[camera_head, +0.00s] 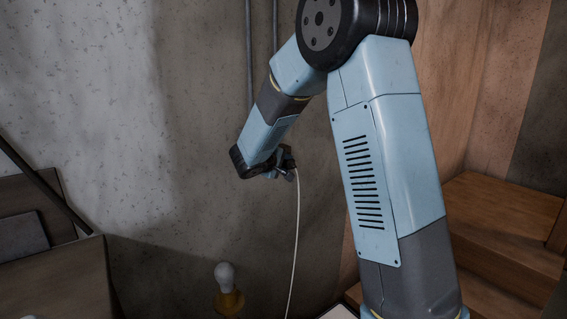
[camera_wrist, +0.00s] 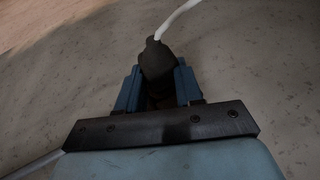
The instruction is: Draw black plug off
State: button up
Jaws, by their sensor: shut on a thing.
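The black plug (camera_wrist: 156,60) sits between the two blue fingers of my gripper (camera_wrist: 157,90) in the wrist view. The fingers are shut on its sides. A white cord (camera_wrist: 178,18) leaves the plug's end and runs up out of that view. In the head view my gripper (camera_head: 286,162) is at the end of the arm, in front of the concrete wall, and the cord (camera_head: 297,235) hangs down from it. The plug is small and dark there. The plug's front is hidden, and I cannot tell whether it sits in a socket.
A light bulb (camera_head: 225,274) in a yellow holder (camera_head: 230,301) stands low in front of the wall. Two grey pipes (camera_head: 249,60) run up the concrete wall (camera_head: 205,130). Wooden boxes (camera_head: 505,225) are at the right, and a dark brown box (camera_head: 60,280) is at the left.

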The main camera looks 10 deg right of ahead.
aim_at(295, 167)
jog(key=shift+s+d, duration=0.35)
jog(key=shift+s, duration=0.5)
jog(key=shift+s+d, duration=0.4)
jog(key=shift+s, duration=0.4)
jog(key=shift+s+d, duration=0.35)
jog(key=shift+s, duration=0.5)
grip_shut()
jog(key=shift+s, duration=0.1)
jog(key=shift+r, duration=0.1)
notch_tip(295, 167, up, 8)
dwell(0.4)
dwell(0.5)
